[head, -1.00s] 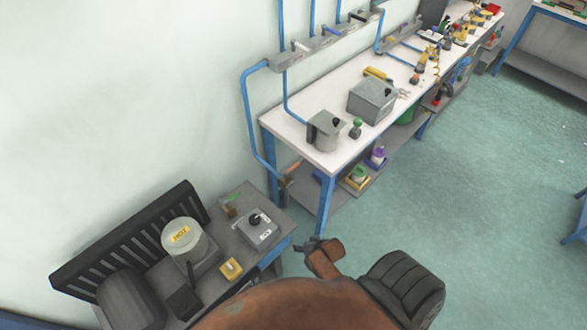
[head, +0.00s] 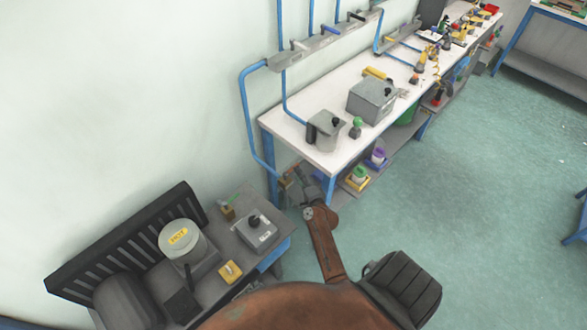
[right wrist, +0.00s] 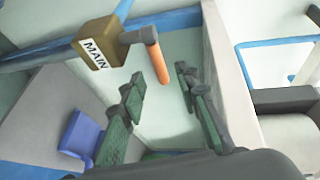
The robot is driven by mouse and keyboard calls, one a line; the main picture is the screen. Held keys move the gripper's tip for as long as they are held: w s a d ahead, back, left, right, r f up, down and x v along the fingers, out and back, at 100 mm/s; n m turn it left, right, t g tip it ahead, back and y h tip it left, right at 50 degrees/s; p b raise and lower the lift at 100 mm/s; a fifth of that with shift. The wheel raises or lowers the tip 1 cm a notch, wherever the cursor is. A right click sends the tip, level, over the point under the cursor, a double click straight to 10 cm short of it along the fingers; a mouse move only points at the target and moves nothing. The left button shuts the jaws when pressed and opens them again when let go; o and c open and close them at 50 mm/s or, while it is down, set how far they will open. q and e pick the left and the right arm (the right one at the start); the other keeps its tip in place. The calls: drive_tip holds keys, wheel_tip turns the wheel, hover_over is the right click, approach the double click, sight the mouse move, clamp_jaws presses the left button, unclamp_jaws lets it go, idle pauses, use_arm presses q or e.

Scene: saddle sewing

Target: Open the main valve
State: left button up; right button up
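The main valve is a brown block labelled MAIN (right wrist: 98,45) on a blue pipe, with an orange handle (right wrist: 157,62) sticking out from a grey stem. In the right wrist view the handle points down between the fingertips. My right gripper (right wrist: 160,82) is open, its dark green-padded fingers apart on either side of the handle's end; I see no clear contact. In the head view the right gripper (head: 303,188) is beside the valve at the workbench's near left corner and partly hides it. My left gripper is not in view.
The white workbench (head: 300,140) has a blue leg and a lower shelf close to the gripper. A low grey table (head: 215,262) with a round pot labelled HOT (head: 180,240) and a grey control box (head: 256,234) stands at left. Open floor (head: 480,200) lies right.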

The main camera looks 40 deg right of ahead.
sight(294, 166)
drive_tip(key=b+x, duration=0.1)
drive_tip(key=x, duration=0.5)
drive_tip(key=shift+f, duration=0.1)
clamp_jaws()
idle(0.6)
